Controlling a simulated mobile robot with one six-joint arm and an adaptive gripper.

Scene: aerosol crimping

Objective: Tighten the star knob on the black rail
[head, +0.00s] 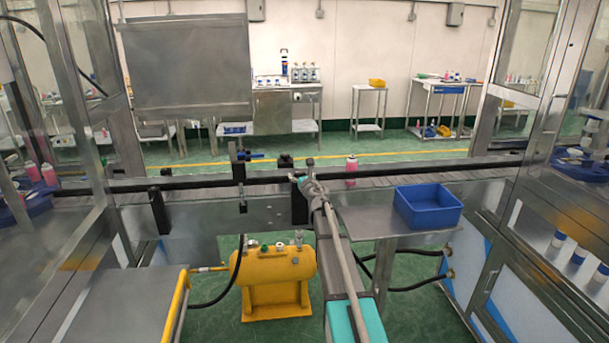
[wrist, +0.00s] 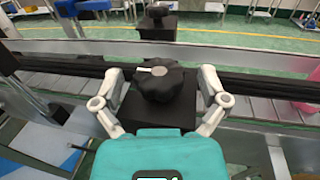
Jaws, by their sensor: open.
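The black star knob (wrist: 160,84) sits on a black block on the near side of the black rail (wrist: 262,82). A short white mark shows on the knob's top. My gripper (wrist: 161,76) is open, with one pale finger on each side of the knob. A gap seems to show between each fingertip and the knob, so I see no clear contact. In the head view, my gripper (head: 304,176) is at the black rail (head: 420,164), above a black bracket (head: 299,206). The knob is too small and covered to make out there.
A pink can (head: 351,166) stands on the conveyor just right of my gripper, and its edge shows in the wrist view (wrist: 308,98). A post with a blue part (head: 250,156) stands left. A blue bin (head: 428,207) sits on the side table. A yellow tank (head: 275,272) is below.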

